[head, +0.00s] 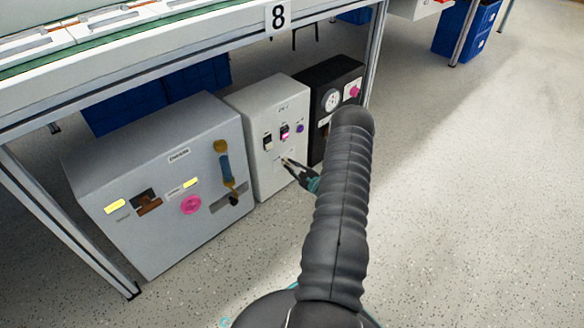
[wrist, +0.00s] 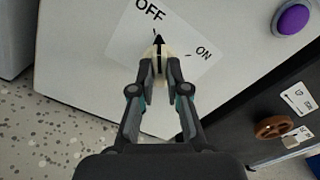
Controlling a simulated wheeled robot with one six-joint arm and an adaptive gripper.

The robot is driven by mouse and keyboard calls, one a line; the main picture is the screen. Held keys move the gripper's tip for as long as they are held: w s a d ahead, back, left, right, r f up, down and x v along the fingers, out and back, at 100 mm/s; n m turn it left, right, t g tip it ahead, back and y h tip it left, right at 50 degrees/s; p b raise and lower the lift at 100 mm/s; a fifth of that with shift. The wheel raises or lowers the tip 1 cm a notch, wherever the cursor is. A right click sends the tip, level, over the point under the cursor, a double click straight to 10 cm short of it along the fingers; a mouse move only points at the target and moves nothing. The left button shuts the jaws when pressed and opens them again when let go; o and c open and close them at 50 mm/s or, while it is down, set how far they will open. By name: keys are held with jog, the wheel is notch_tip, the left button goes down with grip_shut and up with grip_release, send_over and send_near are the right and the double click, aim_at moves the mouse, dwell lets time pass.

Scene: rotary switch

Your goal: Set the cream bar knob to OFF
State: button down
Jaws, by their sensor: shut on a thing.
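The cream bar knob (wrist: 158,65) shows in the wrist view, on a white label plate on the front of the white cabinet (head: 262,175). Its black arrow points up in the picture, between the printed OFF at upper left and ON at right, closer to OFF. My gripper (wrist: 159,68) is shut on the knob, with one finger on each side of it. The fingers cover the knob's sides and lower part. In the head view my gripper (head: 288,165) is at the lower front of the white cabinet, and the knob is too small there to read.
A purple button (wrist: 293,19) sits to the right of the label. A grey cabinet (head: 165,225) with a blue-handled lever stands at left, and a black cabinet (head: 335,82) with a gauge at right. The cabinets stand under a workbench marked 8. Open floor (head: 470,200) lies at right.

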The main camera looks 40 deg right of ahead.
jog(key=shift+n, duration=0.9)
jog(key=c, duration=1.2)
grip_release()
jog(key=shift+o, duration=0.2)
jog(key=s, duration=1.2)
jog(key=shift+d, duration=0.4)
